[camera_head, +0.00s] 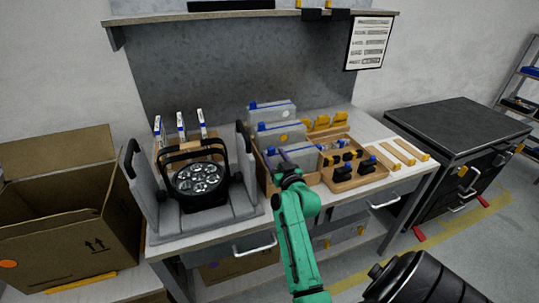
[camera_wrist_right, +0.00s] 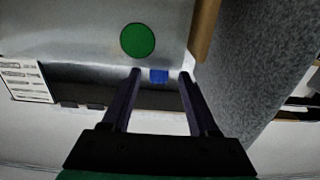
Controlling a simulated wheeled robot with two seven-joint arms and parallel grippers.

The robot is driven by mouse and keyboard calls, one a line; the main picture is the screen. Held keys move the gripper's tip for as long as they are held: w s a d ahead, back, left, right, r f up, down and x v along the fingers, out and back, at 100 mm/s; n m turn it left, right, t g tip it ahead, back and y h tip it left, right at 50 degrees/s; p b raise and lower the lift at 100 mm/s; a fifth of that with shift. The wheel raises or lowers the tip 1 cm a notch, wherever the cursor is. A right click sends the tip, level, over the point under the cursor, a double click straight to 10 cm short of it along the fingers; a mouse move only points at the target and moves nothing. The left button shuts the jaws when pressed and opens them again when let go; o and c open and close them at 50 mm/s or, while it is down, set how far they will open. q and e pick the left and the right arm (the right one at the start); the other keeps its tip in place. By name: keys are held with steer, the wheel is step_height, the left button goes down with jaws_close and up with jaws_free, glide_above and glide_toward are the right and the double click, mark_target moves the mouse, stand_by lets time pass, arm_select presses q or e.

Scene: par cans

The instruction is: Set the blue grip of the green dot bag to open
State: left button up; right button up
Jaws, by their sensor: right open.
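The green dot bag shows in the right wrist view as a pale grey surface (camera_wrist_right: 90,42) with a round green dot. Its small blue grip (camera_wrist_right: 158,76) lies between the two fingertips of my right gripper (camera_wrist_right: 160,75), with a gap on both sides. The right gripper is open. In the head view my right gripper (camera_head: 289,178) is over the front of the row of grey bags and hides part of the nearest bag (camera_head: 303,156). No green dot shows in the head view. My left gripper is not in view.
Other blue-gripped bags (camera_head: 271,114) stand behind in the row. A wooden tray (camera_head: 372,178) with black and blue parts sits to the right. A stage light (camera_head: 199,180) in a grey padded case (camera_head: 232,208) stands to the left. A cardboard box (camera_head: 65,215) is further left.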

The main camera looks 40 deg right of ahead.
mark_target(272, 152)
steer(key=shift+b+x, duration=0.3)
steer(key=shift+x, duration=0.65)
steer(key=shift+w+d+r, duration=0.1)
steer(key=shift+w+d, duration=0.2)
steer(key=shift+w, duration=0.25)
jaws_close()
